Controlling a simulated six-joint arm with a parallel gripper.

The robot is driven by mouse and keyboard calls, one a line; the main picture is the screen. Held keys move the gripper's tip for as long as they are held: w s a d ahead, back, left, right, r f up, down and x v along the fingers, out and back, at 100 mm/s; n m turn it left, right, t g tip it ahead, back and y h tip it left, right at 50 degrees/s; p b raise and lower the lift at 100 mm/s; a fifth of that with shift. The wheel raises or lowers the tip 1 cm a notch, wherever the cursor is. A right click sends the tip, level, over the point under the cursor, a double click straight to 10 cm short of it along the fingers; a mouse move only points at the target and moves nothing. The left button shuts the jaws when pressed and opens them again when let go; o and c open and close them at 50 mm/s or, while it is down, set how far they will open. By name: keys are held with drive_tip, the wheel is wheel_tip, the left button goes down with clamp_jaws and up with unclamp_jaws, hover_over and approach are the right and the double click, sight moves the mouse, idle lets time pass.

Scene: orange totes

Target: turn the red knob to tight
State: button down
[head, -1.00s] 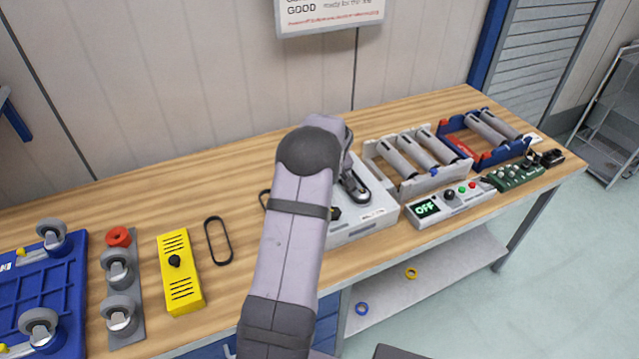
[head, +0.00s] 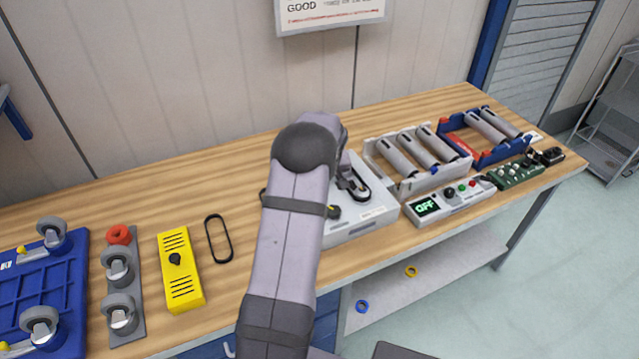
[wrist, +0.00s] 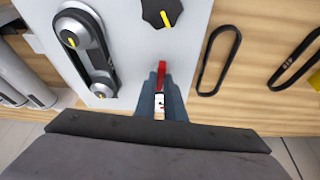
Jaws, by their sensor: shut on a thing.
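The red knob (wrist: 161,74) shows in the wrist view as a narrow red bar on the face of a light grey unit. My gripper (wrist: 160,88) is shut on it, with one blue-grey finger on each side. A small white label with dark marks (wrist: 160,103) shows between the fingers. Any tight or loose marking cannot be read. In the head view my arm hides the gripper and the red knob, while the grey unit (head: 352,230) shows to the right of the arm.
A black knob with a yellow mark (wrist: 162,13) and a belt on two pulleys (wrist: 85,50) sit on the same unit. Black belt loops (wrist: 218,60) lie beside it. A control box with a green display (head: 427,207) and roller trays (head: 437,180) stand to the right, a yellow box (head: 180,270) left.

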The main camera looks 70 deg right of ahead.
drive_tip(key=m, duration=0.2)
drive_tip(key=m+g, duration=0.1)
drive_tip(key=m, duration=0.1)
drive_tip(key=shift+w+a+m+g+h, duration=0.1)
drive_tip(key=shift+w+m+g+h, duration=0.1)
drive_tip(key=shift+m+g+h, duration=0.15)
drive_tip(key=m+b, duration=0.1)
drive_tip(key=m+g+b, duration=0.1)
drive_tip(key=m, duration=0.1)
drive_tip(key=m+b, duration=0.1)
drive_tip(key=b, duration=0.1)
drive_tip(key=shift+w+f+g, duration=0.2)
drive_tip(key=shift+f+g, duration=0.1)
drive_tip(key=shift+g, duration=0.05)
drive_tip(key=m+g+b, duration=0.1)
drive_tip(key=m+b, duration=0.2)
drive_tip(key=m, duration=0.1)
drive_tip(key=shift+r, duration=0.15)
drive_tip(key=shift+w+r+m+g+y, duration=0.1)
drive_tip(key=shift+m+g+y, duration=0.25)
drive_tip(key=shift+m, duration=0.6)
drive_tip(key=shift+w+r+m+g+y, duration=0.1)
drive_tip(key=shift+m+g, duration=0.35)
drive_tip(key=shift+m, duration=0.45)
drive_tip(key=c, duration=1.8)
unclamp_jaws()
drive_tip(key=shift+c, duration=0.2)
drive_tip(key=shift+r+b, duration=0.1)
drive_tip(key=shift+b, duration=0.2)
